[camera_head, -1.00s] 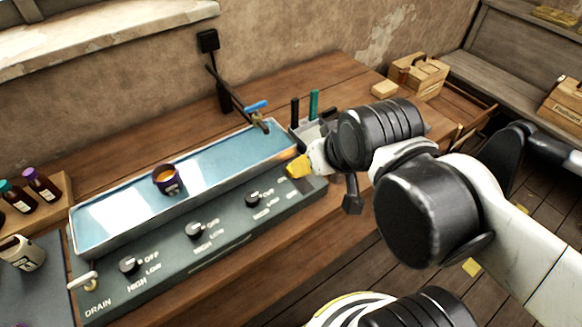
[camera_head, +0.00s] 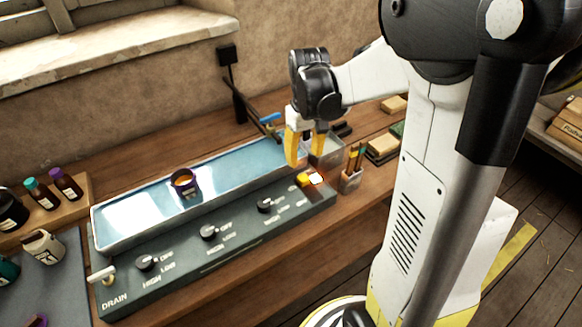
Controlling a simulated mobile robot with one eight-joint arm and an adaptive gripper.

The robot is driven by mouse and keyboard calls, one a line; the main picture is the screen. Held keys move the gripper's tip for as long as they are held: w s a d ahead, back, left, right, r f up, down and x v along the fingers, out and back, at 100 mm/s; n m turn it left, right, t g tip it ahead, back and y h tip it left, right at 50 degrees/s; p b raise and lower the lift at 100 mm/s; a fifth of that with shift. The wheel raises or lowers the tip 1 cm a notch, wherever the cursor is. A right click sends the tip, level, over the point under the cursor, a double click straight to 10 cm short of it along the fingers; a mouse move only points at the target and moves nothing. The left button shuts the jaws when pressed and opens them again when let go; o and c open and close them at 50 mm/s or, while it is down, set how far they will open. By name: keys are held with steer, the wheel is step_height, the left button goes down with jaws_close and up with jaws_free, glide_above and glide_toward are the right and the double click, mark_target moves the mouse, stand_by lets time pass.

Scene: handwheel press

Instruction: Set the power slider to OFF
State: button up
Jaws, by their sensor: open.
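The grey control panel (camera_head: 230,262) runs along the front of the shallow blue tray (camera_head: 225,180). At its right end is a small yellow piece (camera_head: 304,179), which looks like the power slider, beside a dark strip. My gripper (camera_head: 305,155) has two yellow fingers spread apart, pointing down. It is empty over the tray's right end, behind the slider and apparently apart from it.
A tool holder (camera_head: 350,180) is close right of the panel.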

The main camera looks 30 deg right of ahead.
mark_target(303, 178)
step_height(303, 178, down, 9)
steer(key=b, duration=0.3)
steer(key=shift+f, duration=0.1)
jaws_close()
